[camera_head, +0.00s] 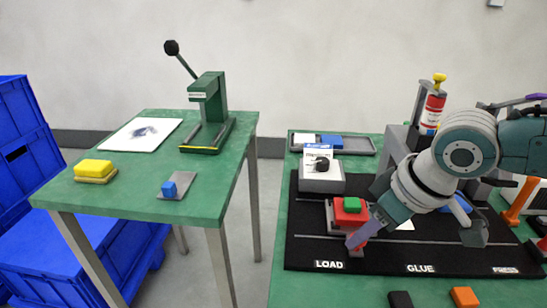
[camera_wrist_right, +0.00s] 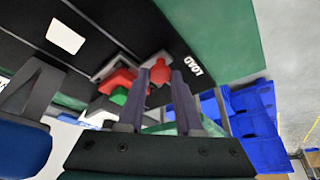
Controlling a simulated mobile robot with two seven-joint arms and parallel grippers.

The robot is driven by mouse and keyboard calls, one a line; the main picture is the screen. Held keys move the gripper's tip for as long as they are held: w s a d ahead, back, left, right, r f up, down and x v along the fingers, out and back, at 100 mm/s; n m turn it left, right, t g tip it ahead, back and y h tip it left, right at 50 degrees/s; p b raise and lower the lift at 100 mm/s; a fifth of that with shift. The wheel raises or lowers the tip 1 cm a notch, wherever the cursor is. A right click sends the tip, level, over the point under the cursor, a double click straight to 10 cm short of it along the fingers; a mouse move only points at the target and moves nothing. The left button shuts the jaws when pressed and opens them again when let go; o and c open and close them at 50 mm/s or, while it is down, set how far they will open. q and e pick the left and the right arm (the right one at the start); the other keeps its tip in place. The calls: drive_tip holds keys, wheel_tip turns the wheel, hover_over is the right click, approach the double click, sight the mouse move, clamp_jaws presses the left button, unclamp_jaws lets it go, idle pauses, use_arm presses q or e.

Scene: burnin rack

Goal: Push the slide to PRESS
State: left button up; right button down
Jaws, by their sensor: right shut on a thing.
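The slide (camera_head: 332,216) is a grey carriage bearing a red block (camera_head: 349,217) with a green piece (camera_head: 352,204) on top. It stands at the LOAD label (camera_head: 329,265), the left end of the black track board (camera_head: 300,240). The PRESS label (camera_head: 506,270) is at the right end, with GLUE (camera_head: 420,268) between. My right gripper (camera_head: 358,238) reaches down at the front of the slide. In the right wrist view its fingers (camera_wrist_right: 168,90) are closed at the slide's red knob (camera_wrist_right: 158,66). The fingers partly hide the knob. My left gripper is not in view.
A grey machine with a red cylinder (camera_head: 432,112) stands behind my right arm. A white box with a black knob (camera_head: 322,164) stands behind the slide. Black (camera_head: 400,299) and orange (camera_head: 464,297) blocks lie at the front edge. A second table (camera_head: 130,200) holds a green press (camera_head: 208,100).

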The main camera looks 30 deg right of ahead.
drive_tip(key=c, duration=0.6)
unclamp_jaws()
drive_tip(key=shift+a, duration=0.1)
drive_tip(key=p+v, duration=0.3)
drive_tip(key=v, duration=0.7)
drive_tip(key=shift+f, duration=0.15)
